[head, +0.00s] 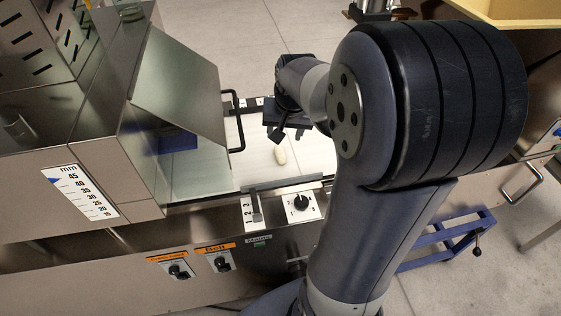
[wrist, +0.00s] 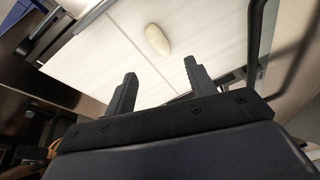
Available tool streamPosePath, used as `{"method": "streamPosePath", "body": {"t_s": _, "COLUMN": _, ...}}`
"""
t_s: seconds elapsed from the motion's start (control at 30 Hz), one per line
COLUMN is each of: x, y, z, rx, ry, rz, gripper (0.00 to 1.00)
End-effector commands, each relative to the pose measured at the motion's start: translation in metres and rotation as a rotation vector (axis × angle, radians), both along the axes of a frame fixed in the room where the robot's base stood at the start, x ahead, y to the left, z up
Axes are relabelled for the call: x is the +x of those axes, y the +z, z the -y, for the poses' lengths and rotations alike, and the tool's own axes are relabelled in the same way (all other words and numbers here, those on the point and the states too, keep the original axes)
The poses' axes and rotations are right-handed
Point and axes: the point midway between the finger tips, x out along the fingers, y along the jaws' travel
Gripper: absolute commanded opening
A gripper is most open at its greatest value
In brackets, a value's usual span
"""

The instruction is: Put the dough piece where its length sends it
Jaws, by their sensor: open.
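The dough piece (head: 280,155) is a small pale oval lying on the white belt (head: 257,170) of the machine. It also shows in the wrist view (wrist: 158,40), beyond my fingertips and roughly between their lines. My gripper (head: 283,131) is dark and hangs over the belt close to the dough piece, partly hidden by my own arm in the head view. In the wrist view my gripper (wrist: 160,82) has its two fingers spread apart with nothing between them. It does not touch the dough.
A steel machine with a slanted guard (head: 180,85) stands left of the belt. A black handle (head: 236,120) sticks out beside the belt. A millimetre scale (head: 80,191) and a control panel with knobs (head: 302,202) are on the front. A yellow container (head: 510,12) is at top right.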

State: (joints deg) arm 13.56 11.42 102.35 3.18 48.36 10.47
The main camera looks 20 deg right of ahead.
Motion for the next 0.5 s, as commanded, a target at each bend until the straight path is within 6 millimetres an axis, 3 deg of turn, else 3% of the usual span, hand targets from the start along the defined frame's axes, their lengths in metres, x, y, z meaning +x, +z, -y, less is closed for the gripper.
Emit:
{"method": "streamPosePath", "body": {"t_s": 0.2, "x": -0.004, "y": -0.003, "z": -0.009, "rx": -0.126, "ry": 0.218, "rz": 0.056, "gripper": 0.53}}
{"method": "streamPosePath", "body": {"t_s": 0.5, "x": 0.010, "y": -0.041, "z": -0.006, "rx": -0.131, "ry": 0.230, "rz": 0.054, "gripper": 0.53}}
